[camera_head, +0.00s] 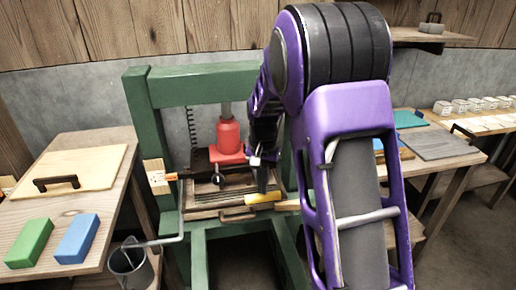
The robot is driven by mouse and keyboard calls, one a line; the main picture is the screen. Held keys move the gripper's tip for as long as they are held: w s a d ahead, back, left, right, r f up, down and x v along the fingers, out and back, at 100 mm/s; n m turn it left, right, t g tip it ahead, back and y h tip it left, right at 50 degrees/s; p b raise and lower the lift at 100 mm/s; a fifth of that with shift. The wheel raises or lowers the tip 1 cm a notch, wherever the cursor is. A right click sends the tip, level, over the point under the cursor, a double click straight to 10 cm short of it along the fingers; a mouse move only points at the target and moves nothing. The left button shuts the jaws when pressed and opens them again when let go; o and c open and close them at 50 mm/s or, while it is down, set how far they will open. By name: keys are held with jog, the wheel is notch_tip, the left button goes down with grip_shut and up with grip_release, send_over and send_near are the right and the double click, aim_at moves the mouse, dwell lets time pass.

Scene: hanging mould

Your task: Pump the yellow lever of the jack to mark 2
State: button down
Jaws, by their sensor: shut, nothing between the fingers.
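The red jack (228,143) stands inside the green press frame (136,100). Its yellow lever (263,198) points to the right, low in front of the press. My gripper (263,184) is shut and empty, its dark fingers pointing down just above the yellow lever; whether they touch it I cannot tell. A small pale scale board (156,175) is on the left post, with an orange-red pointer beside it. The marks on it are too small to read. My purple arm hides the right part of the press.
The left table holds a board with a dark handle (85,165), a green block (29,243) and a blue block (77,238). A grey bucket (130,268) is below the press's left side. The right table (440,165) carries flat plates and several small pale pieces.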

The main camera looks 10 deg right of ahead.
aim_at(262, 198)
notch_tip(262, 198, up, 10)
jog(key=p, duration=0.4)
jog(key=shift+f, duration=0.15)
notch_tip(262, 198, down, 15)
jog(key=b, duration=0.8)
jog(key=shift+b, duration=0.4)
notch_tip(262, 198, up, 15)
jog(key=p, duration=0.9)
